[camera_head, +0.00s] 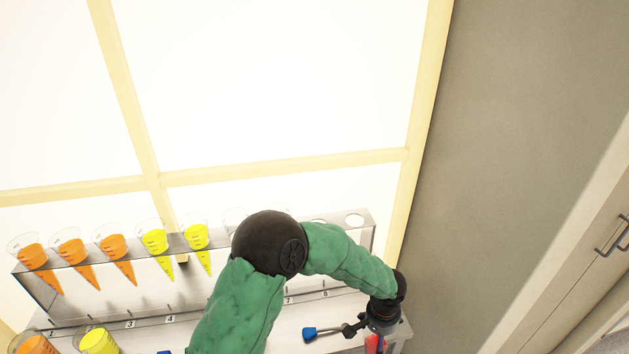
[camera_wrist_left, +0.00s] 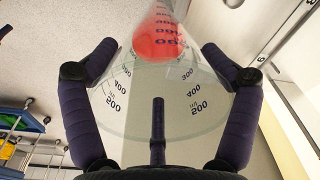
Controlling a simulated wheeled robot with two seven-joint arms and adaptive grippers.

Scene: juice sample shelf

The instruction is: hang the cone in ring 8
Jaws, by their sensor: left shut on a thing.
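My left gripper (camera_wrist_left: 160,75) is shut on a clear cone (camera_wrist_left: 125,110) with red juice (camera_wrist_left: 160,40) in its narrow part. The cone's wide, marked rim faces the wrist camera, and a finger lies on each side. In the head view the gripper (camera_head: 345,338) is low, right of centre, in front of the shelf; little of the cone shows. The label 8 (camera_head: 325,294) is on the shelf base. An empty ring (camera_head: 318,220) above it, apparently ring 8, shows partly behind my arm; an empty ring (camera_head: 354,219) is at the right end. My right gripper is not in view.
The metal shelf (camera_head: 366,240) holds orange cones (camera_head: 74,253) and yellow cones (camera_head: 198,237) on its left. My green arm hides its middle. More cups (camera_head: 98,341) stand at lower left. In the wrist view a cart (camera_wrist_left: 20,125) with blue trays is at left.

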